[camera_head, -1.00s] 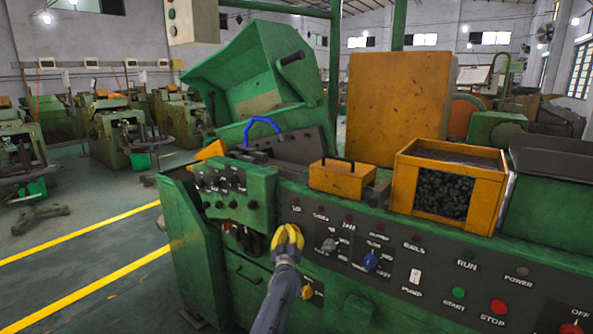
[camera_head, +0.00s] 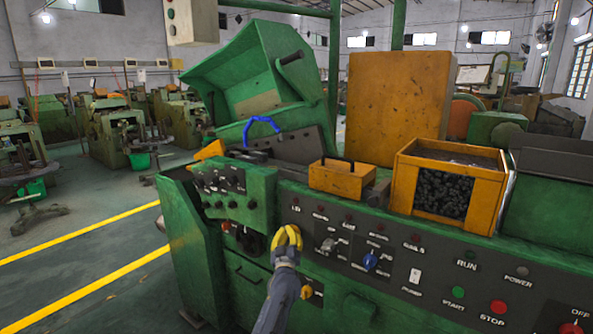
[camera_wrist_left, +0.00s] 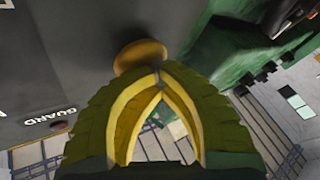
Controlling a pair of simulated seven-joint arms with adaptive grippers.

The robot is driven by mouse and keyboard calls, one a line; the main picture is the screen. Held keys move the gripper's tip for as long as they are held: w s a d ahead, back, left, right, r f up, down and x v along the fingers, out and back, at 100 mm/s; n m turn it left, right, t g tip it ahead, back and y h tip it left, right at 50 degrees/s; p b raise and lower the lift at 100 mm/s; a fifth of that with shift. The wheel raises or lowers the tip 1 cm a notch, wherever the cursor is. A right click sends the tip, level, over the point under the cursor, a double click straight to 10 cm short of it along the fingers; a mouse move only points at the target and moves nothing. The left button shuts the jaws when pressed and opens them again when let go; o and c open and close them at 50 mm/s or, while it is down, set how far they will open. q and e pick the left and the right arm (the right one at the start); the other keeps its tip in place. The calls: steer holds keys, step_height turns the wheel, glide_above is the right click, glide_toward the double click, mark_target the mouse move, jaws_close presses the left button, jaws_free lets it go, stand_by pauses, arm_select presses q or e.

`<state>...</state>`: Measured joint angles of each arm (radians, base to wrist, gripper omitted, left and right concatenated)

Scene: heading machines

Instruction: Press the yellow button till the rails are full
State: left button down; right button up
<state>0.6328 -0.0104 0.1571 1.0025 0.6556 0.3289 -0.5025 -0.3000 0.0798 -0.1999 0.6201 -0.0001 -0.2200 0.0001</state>
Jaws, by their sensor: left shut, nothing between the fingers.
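My left gripper (camera_head: 287,230) is shut and empty, its yellow fingertips in front of the machine's dark control panel (camera_head: 395,262). In the left wrist view, my closed fingertips (camera_wrist_left: 160,80) overlap the lower edge of a round yellow button (camera_wrist_left: 138,56). I cannot tell whether they touch it. In the head view, a yellow-orange knob (camera_head: 318,290) shows low on the panel, just right of my gripper; I cannot tell whether it is the same button. The panel right behind my fingers is hidden. I cannot make out how full the rails are. My right gripper is not in view.
An orange bin (camera_head: 405,190) of dark small parts sits on the machine. A blue handle (camera_head: 262,123) stands below the raised green hopper (camera_head: 245,85). Green start (camera_head: 458,293) and red stop (camera_head: 498,307) buttons sit to the right. Open floor (camera_head: 100,235) lies at left.

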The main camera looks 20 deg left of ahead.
arm_select(q)
steer(key=shift+s+a+f, duration=0.1)
steer(key=shift+s+a, duration=0.15)
steer(key=shift+s, duration=0.65)
steer(key=shift+s+a+r, duration=0.1)
steer(key=shift+s+a, duration=0.1)
steer(key=shift+s, duration=0.75)
steer(key=shift+s+a+f, duration=0.1)
steer(key=shift+s+a, duration=0.15)
steer(key=shift+s, duration=0.65)
